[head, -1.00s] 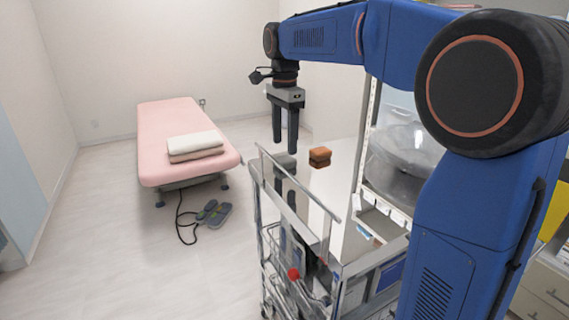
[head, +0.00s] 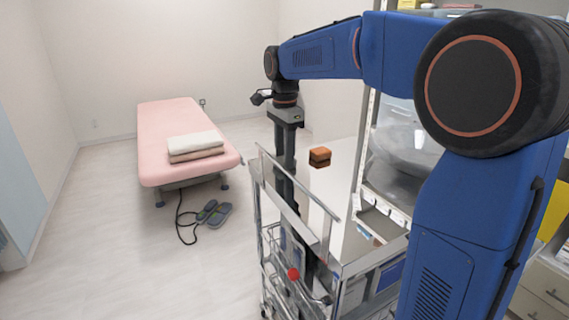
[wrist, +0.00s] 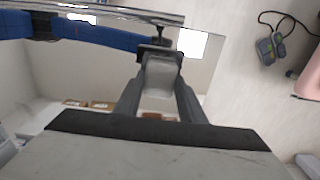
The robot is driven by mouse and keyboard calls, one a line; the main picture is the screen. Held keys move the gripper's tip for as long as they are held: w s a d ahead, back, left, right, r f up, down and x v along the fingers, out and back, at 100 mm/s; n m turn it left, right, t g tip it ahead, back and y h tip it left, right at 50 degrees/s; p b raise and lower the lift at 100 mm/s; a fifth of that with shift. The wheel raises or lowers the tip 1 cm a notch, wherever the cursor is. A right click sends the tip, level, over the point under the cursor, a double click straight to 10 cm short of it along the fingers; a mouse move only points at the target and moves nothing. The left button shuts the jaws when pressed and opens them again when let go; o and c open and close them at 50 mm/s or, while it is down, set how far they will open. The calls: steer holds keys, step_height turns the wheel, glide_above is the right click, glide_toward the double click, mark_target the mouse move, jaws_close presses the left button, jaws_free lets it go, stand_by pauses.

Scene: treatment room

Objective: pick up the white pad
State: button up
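My gripper (head: 285,165) points straight down over the shiny top of the metal trolley (head: 350,190). In the wrist view my gripper (wrist: 160,95) has its two fingers apart, one on each side of a pale grey-white shape that looks like the white pad (wrist: 161,80). Small gaps or contact between fingers and pad cannot be made out. In the head view the fingers hide the pad. Reflections of the fingers and arm in the trolley top blur where the fingertips end.
A brown-orange block (head: 320,157) stands on the trolley just right of my gripper. A shelf with a clear container (head: 402,150) is at right. A pink bed (head: 168,125) with folded towels (head: 195,146) stands left.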

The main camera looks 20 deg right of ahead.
steer(key=shift+c, duration=0.5)
step_height(320, 180, up, 10)
stand_by(0.3)
steer(key=o, duration=0.6)
steer(key=c, duration=0.4)
